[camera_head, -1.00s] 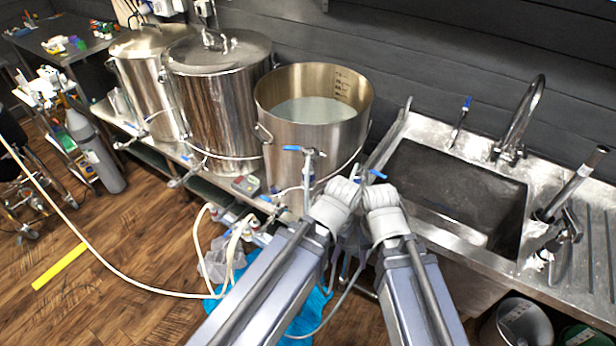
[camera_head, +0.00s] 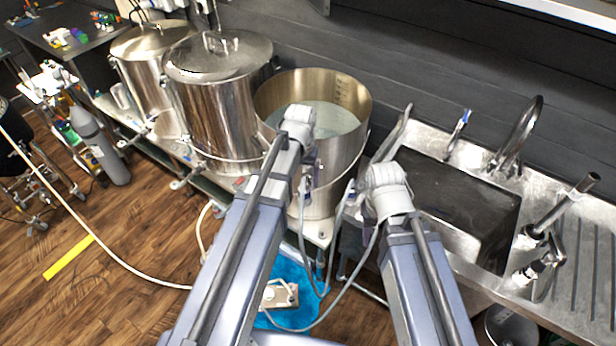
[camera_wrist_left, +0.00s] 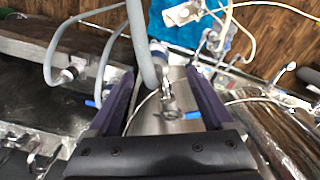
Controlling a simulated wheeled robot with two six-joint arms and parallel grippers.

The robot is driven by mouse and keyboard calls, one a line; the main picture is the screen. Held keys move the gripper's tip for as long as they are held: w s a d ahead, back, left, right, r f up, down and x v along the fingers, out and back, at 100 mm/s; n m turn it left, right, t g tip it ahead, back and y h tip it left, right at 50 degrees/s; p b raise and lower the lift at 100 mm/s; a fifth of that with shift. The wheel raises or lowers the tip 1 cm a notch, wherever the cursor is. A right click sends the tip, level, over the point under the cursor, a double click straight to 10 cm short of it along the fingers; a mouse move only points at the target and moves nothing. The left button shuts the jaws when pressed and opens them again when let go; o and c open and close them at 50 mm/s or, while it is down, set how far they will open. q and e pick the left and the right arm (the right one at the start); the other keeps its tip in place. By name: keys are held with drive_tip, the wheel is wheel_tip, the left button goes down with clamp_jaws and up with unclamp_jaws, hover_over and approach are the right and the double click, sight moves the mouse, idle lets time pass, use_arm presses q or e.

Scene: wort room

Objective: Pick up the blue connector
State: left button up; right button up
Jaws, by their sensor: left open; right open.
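Several small blue parts show, and I cannot tell for sure which is the blue connector. In the left wrist view one blue part (camera_wrist_left: 191,115) sits on a metal valve between the fingers, near the palm. Another blue part (camera_wrist_left: 91,103) lies left of the left finger, by the sink. My left gripper (camera_head: 298,125) is over the open pot's front rim in the head view; in the wrist view its jaws (camera_wrist_left: 160,75) are open with nothing held. My right gripper (camera_head: 388,190) is near the sink's left edge; its fingers are hidden behind the wrist.
The open steel pot (camera_head: 350,95) holds liquid; two lidded pots (camera_head: 215,100) stand left of it. The sink (camera_head: 450,200) and tap (camera_head: 517,140) are at the right. Grey cables hang between the arms. A blue cloth (camera_head: 290,268) and a white hose (camera_head: 95,258) lie low on the floor.

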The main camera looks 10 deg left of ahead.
sight(304, 194)
use_arm(q)
drive_tip(key=shift+w+a+r, duration=0.1)
drive_tip(key=shift+w+a, duration=0.05)
drive_tip(key=shift+w, duration=0.1)
drive_tip(key=shift+s+f+b, duration=0.15)
drive_tip(key=shift+f+b, duration=0.6)
drive_tip(key=shift+b, duration=0.05)
drive_tip(key=shift+f+b, duration=0.7)
drive_tip(key=f+b, duration=0.3)
drive_tip(key=d+f+b, duration=0.1)
drive_tip(key=f+b, duration=0.1)
drive_tip(key=shift+f, duration=0.1)
clamp_jaws()
